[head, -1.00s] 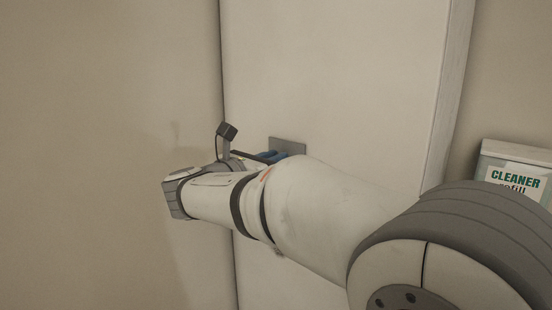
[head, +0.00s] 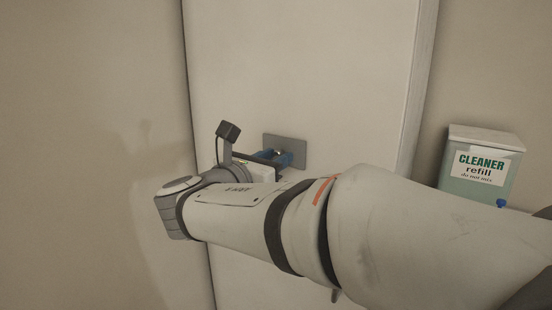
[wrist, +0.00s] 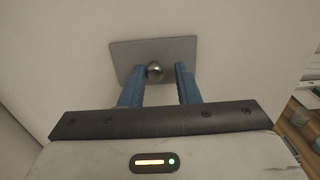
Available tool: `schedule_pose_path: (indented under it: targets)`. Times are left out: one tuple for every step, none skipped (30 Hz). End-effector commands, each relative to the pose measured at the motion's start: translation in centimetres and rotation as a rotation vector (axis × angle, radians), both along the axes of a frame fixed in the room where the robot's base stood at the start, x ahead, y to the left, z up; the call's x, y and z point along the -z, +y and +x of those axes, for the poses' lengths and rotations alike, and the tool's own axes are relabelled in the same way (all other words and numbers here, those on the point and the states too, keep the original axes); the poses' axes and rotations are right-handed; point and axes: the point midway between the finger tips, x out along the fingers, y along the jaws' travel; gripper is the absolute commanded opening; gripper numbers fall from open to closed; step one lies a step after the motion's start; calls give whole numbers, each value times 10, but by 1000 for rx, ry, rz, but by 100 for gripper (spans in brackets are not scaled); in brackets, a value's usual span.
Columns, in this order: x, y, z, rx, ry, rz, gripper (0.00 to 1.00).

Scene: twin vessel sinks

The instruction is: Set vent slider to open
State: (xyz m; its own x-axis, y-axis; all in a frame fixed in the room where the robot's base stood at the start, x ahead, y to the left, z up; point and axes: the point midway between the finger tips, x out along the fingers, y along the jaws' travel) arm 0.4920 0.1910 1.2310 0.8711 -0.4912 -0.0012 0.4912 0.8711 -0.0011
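The vent slider shows as a flat grey plate (head: 297,144) on a white upright panel, with a small round metal knob (wrist: 154,71) standing out from it. In the wrist view the plate (wrist: 182,48) fills the upper middle, and the knob is left of its centre. My gripper (wrist: 161,69) has two blue fingers, one on each side of the knob. The fingers are apart, with a clear gap on the knob's right and a narrower one on its left. In the head view my gripper (head: 275,157) is at the plate, partly hidden by my wrist.
A cleaner refill box (head: 482,170) is on the wall to the right, beyond the panel's edge. The white panel (head: 300,70) around the plate is bare. A plain wall lies to the left. Small blurred items show at the wrist view's right edge.

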Motion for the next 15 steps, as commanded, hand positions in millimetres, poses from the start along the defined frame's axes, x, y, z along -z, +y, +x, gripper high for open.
schedule_pose_path:
  targets:
    - [0,0,0,0,0,1,31]
    - [0,0,-1,-1,0,1,33]
    - [0,1,-1,-2,0,1,36]
    - [0,1,-1,-3,0,1,38]
    - [0,2,-1,-3,0,1,38]
    - [0,2,-1,-4,0,1,38]
    - [0,2,-1,-5,0,1,38]
    - [0,2,-1,-5,0,1,38]
    - [-1,2,-1,-6,0,1,38]
    - [-1,2,-1,-6,0,1,38]
    - [-1,3,-1,-6,-1,0,38]
    - [-1,4,-2,-7,-1,0,38]
    - [-1,4,-4,-7,-1,0,38]
    - [-1,6,-6,-7,-1,0,38]
    - [-1,8,-10,-9,-1,0,38]
